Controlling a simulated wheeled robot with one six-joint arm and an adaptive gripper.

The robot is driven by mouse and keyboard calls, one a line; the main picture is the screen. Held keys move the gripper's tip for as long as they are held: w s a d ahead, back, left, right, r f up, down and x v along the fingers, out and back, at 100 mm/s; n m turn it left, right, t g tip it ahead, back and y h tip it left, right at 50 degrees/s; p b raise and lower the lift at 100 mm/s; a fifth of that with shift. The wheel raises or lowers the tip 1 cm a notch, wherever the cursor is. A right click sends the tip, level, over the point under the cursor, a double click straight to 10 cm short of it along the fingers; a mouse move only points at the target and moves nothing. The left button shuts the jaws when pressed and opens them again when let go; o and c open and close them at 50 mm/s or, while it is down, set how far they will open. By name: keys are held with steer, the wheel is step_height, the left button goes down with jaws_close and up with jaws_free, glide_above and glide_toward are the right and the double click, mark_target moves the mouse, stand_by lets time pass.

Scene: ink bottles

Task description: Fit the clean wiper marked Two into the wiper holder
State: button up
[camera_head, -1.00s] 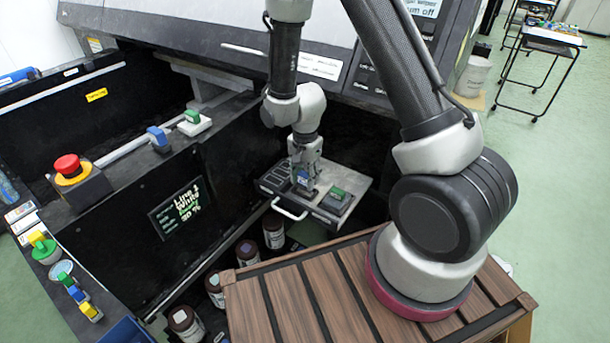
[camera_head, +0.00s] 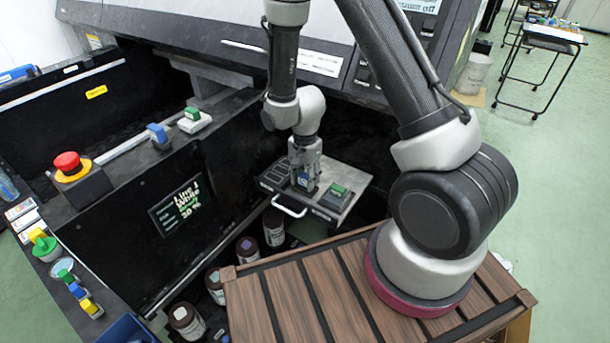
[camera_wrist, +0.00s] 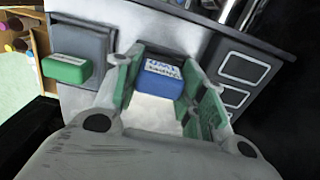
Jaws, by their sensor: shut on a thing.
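My gripper (camera_head: 305,172) points down over the left part of the tray with the white handle (camera_head: 290,212). It is shut on a blue wiper (camera_head: 304,181) with a white label. In the wrist view the blue wiper (camera_wrist: 160,80) sits between the green-padded fingers; its label is too blurred to read. A green wiper (camera_head: 338,191) sits on a dark block at the tray's right side, and it also shows in the wrist view (camera_wrist: 65,69). I cannot tell which part is the wiper holder, nor whether the blue wiper's underside touches the tray.
Another blue wiper (camera_head: 157,134) and another green one (camera_head: 192,115) stand on the machine's rail, left of a dark wall. A red button (camera_head: 67,163) is at far left. Several bottles (camera_head: 247,250) stand below the tray. The wooden slatted top (camera_head: 290,300) is in front.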

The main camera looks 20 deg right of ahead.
steer(key=shift+f, duration=0.15)
steer(key=o, duration=1.1)
steer(key=shift+r, duration=4)
